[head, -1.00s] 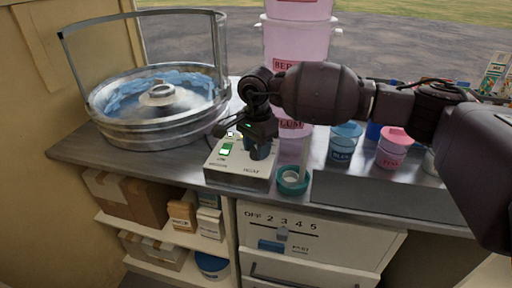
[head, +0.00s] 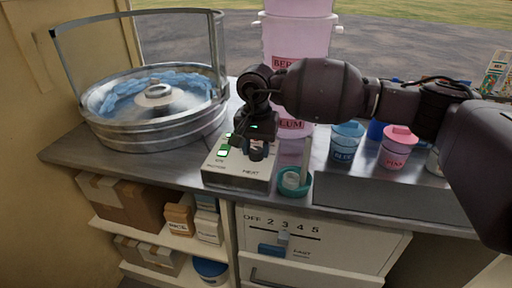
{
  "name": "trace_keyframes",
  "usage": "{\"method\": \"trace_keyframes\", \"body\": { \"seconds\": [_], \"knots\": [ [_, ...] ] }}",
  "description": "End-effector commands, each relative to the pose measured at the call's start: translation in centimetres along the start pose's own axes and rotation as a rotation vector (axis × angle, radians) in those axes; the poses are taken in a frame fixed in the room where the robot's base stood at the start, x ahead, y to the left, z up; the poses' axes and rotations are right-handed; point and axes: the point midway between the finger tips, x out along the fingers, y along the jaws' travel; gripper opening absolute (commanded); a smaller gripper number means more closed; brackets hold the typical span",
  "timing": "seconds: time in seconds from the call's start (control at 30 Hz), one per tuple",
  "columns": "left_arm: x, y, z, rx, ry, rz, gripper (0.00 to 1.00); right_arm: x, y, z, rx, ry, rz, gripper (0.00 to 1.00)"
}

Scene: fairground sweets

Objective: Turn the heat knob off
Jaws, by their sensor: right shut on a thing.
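The control box (head: 236,178) is a pale metal box on the counter with green-lit switches (head: 223,146) at its left and a HEAT label on its front. The dark heat knob (head: 257,153) sits on its right part, partly covered by my gripper. My right gripper (head: 255,143) comes down from above and is shut on the heat knob. The knob's pointer setting is too small to tell. My left gripper is not in view.
A round metal candyfloss pan (head: 160,125) with blue floss stands left of the box. A teal cup (head: 296,186) is close to its right. Pink tubs (head: 298,45) stand behind. Blue (head: 346,148) and pink (head: 395,151) jars stand further right.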

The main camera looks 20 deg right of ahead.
Motion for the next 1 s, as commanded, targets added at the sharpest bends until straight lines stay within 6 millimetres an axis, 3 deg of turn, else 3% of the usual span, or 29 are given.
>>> {"method": "trace_keyframes", "body": {
  "seconds": [0.37, 0.4, 0.53, 0.83, 1.0],
  "knots": [
    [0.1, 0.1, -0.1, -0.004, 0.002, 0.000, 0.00, 0.0, 0.0, 0.0, -0.005, 0.000, 0.000, 0.16],
    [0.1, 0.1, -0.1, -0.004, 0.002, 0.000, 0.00, 0.0, 0.0, 0.0, -0.005, 0.000, 0.000, 0.44],
    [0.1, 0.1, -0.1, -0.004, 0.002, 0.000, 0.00, 0.0, 0.0, 0.0, -0.005, 0.000, 0.000, 0.64],
    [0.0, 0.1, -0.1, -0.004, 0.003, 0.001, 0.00, -0.1, 0.0, 0.0, -0.004, 0.000, 0.000, 0.65],
    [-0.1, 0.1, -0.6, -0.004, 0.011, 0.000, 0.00, -1.7, 0.0, 0.0, -0.004, 0.003, -0.003, 0.65]
  ]
}}
